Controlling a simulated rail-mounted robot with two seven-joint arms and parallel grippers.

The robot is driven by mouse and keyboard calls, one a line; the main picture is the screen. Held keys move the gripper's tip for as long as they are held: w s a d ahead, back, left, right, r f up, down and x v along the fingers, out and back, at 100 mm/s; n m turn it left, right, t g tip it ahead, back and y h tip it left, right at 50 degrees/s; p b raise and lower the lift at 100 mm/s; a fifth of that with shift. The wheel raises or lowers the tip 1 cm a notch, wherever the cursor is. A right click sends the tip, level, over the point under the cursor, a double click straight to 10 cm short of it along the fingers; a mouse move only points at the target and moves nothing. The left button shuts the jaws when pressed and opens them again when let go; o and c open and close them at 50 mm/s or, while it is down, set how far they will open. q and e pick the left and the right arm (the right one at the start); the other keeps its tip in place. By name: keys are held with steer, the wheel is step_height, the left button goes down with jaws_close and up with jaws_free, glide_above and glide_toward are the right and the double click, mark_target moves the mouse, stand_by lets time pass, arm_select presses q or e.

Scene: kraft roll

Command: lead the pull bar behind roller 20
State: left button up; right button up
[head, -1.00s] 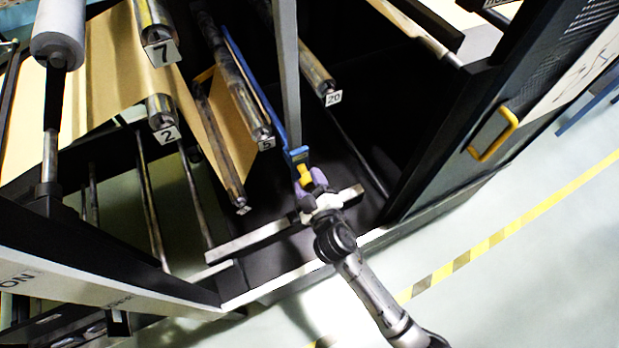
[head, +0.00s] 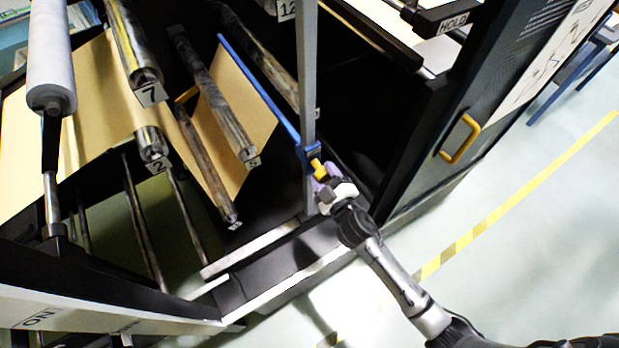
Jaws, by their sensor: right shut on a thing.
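The pull bar (head: 258,83) is a long thin blue bar slanting from upper left to lower right, with a blue end block and a yellow grip (head: 319,169) at its near end. My right gripper (head: 325,184) is shut on this near end, by the foot of a grey upright post. Roller 20 (head: 285,76) lies above and right of the bar in the picture; its number plate is mostly hidden behind the post. Brown kraft web (head: 245,110) spreads between the bar and the lower rollers. Whether the bar lies behind roller 20 in depth I cannot tell. My left gripper is out of view.
The grey post (head: 307,70) stands close to the bar's near end. Rollers 5 (head: 225,110), 7 (head: 135,50) and 2 (head: 150,143) lie to the left. A dark cabinet with a yellow handle (head: 460,138) bounds the right side. Dark open space lies right of the post.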

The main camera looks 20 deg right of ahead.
steer(key=w+d+r+p, duration=0.1)
steer(key=d+r+p, duration=0.2)
steer(key=d, duration=0.6)
steer(key=shift+d+r+p, duration=0.15)
steer(key=shift+p, duration=0.25)
steer(key=shift+r, duration=0.1)
steer(key=r+p, duration=0.2)
steer(key=d+r+p, duration=0.1)
steer(key=r+p, duration=0.2)
steer(key=shift+d, duration=0.1)
stand_by(0.3)
